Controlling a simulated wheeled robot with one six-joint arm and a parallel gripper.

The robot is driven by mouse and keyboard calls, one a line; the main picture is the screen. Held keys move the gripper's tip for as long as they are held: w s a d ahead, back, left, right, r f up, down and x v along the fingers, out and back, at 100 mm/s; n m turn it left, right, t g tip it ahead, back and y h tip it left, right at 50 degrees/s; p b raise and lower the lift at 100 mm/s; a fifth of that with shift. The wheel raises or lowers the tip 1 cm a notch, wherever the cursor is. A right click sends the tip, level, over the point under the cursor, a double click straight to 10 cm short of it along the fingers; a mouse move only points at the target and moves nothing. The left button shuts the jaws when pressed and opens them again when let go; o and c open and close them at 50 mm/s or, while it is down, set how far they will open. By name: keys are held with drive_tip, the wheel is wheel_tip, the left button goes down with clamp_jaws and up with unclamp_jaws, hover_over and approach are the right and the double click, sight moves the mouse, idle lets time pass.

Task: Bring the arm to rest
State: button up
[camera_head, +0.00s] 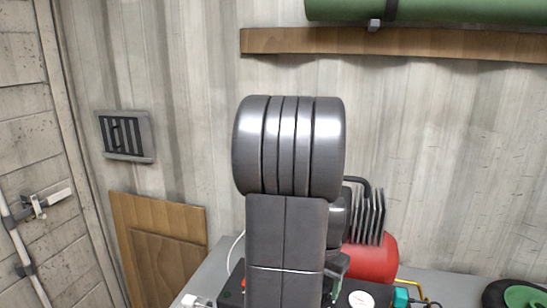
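My arm stands upright in the middle of the head view, with a dark grey, rounded, ribbed joint at the top and a flat link below it. My gripper cannot be made out; the arm's own links hide what is behind them. The arm seems to be holding nothing that I can see.
Behind the arm is a grey bench (447,284) with a red tank (373,258), a dark finned part (371,218) and a round white gauge (360,299). A wooden shelf (400,43) bears a green roll (450,9). Wooden boards (160,235) lean at left.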

wheel_tip(320, 180, up, 13)
wheel_tip(320, 180, down, 14)
drive_tip(key=shift+r, duration=0.1)
drive_tip(key=shift+r+n, duration=0.15)
drive_tip(key=shift+n, duration=0.95)
drive_tip(key=n, duration=0.4)
drive_tip(key=n+p, duration=0.1)
drive_tip(key=n, duration=0.5)
drive_tip(key=shift+n, duration=0.4)
drive_tip(key=shift+r, duration=1.7)
drive_tip(key=shift+s, duration=0.1)
